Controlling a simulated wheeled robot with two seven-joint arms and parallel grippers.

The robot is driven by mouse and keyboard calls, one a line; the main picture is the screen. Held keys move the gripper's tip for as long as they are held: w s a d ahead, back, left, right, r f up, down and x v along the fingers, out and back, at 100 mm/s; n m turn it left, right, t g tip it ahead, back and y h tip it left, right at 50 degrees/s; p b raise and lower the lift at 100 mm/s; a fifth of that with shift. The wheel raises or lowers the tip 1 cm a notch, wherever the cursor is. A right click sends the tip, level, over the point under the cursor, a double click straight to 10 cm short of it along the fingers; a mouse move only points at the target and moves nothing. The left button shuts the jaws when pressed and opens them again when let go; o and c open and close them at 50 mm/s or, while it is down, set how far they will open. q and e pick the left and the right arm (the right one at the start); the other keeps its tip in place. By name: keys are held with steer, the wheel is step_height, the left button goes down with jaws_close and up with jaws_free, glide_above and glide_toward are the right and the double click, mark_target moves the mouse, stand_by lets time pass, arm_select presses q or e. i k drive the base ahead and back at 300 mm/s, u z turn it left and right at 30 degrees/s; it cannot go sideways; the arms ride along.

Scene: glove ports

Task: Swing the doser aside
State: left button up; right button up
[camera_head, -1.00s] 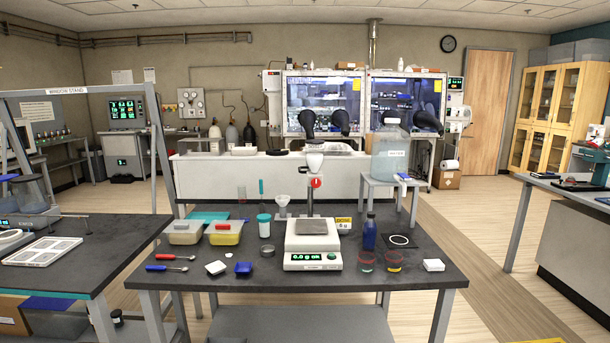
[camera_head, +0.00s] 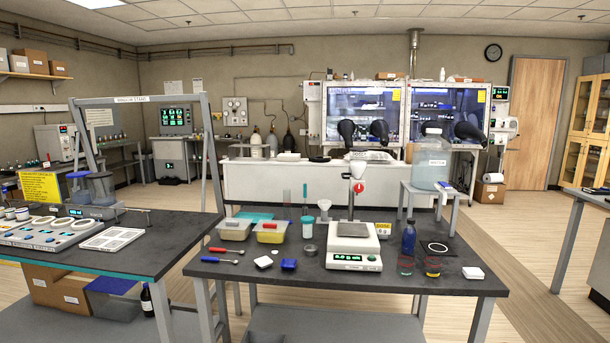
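The doser (camera_head: 357,172) is a white funnel-shaped head with a red round knob, mounted on a dark upright post (camera_head: 351,203). It hangs above the white balance (camera_head: 353,247), whose green display (camera_head: 348,258) is lit, near the middle of the dark table. The doser appears to sit over the balance pan (camera_head: 353,230). Neither of my grippers is in view.
A large water container (camera_head: 431,167) stands on a raised stand behind right.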

mark_target(356, 169)
steer(key=u, duration=0.15)
steer(key=i, duration=0.9)
steer(key=z, duration=0.3)
